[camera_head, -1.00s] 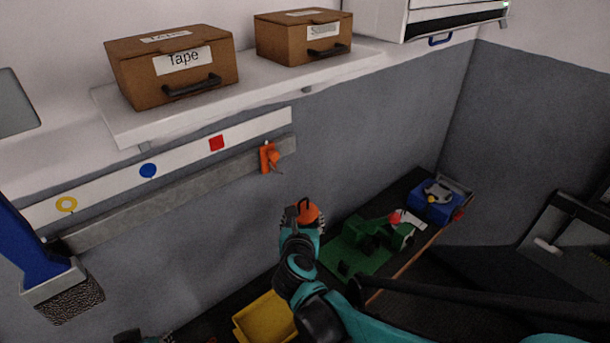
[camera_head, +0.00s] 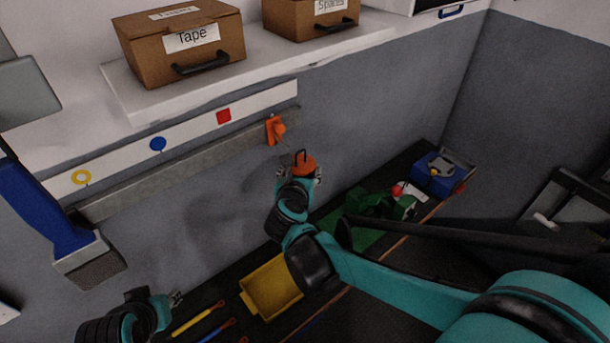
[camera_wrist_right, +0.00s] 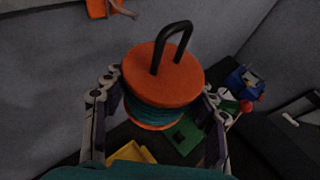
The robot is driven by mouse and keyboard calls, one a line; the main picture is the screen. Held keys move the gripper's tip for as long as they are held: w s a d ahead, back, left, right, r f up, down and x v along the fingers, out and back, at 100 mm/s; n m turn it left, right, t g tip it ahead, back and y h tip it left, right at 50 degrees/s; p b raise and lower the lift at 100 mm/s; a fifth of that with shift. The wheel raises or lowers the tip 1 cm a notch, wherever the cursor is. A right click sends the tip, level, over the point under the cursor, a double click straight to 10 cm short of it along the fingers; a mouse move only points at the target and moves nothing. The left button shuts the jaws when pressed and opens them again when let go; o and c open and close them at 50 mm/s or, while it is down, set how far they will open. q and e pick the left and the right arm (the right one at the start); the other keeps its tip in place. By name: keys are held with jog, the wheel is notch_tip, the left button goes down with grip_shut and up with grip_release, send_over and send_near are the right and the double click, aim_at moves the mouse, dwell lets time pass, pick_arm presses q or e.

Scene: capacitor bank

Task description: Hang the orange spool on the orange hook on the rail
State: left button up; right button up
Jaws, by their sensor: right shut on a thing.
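The orange spool (camera_head: 304,166) is held upright in my right gripper (camera_head: 298,175), with its black loop handle on top. In the right wrist view the spool (camera_wrist_right: 164,75) shows orange flanges and teal winding, and the right gripper's fingers (camera_wrist_right: 160,100) close on it from both sides. The orange hook (camera_head: 276,129) is on the grey rail (camera_head: 180,172), above and slightly left of the spool, apart from it. In the right wrist view the hook's lower part (camera_wrist_right: 100,8) shows at the top left. My left gripper (camera_head: 175,299) is low at the left; its jaw state is unclear.
A white shelf (camera_head: 130,96) with a Tape box (camera_head: 180,45) and a second box (camera_head: 311,16) overhangs the rail. A yellow bin (camera_head: 271,287), a green part (camera_head: 372,206) and a blue box (camera_head: 441,172) are on the bench below. The wall around the spool is clear.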

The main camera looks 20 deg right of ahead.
jog(key=w+a+f+b, duration=0.1)
jog(key=w+a+b, duration=0.1)
jog(key=w, duration=0.5)
jog(key=shift+w+a+f+b, duration=0.15)
jog(key=shift+a+f+b, duration=0.15)
jog(key=shift+a, duration=0.05)
dwell(0.4)
dwell(0.5)
jog(key=o, duration=1.3)
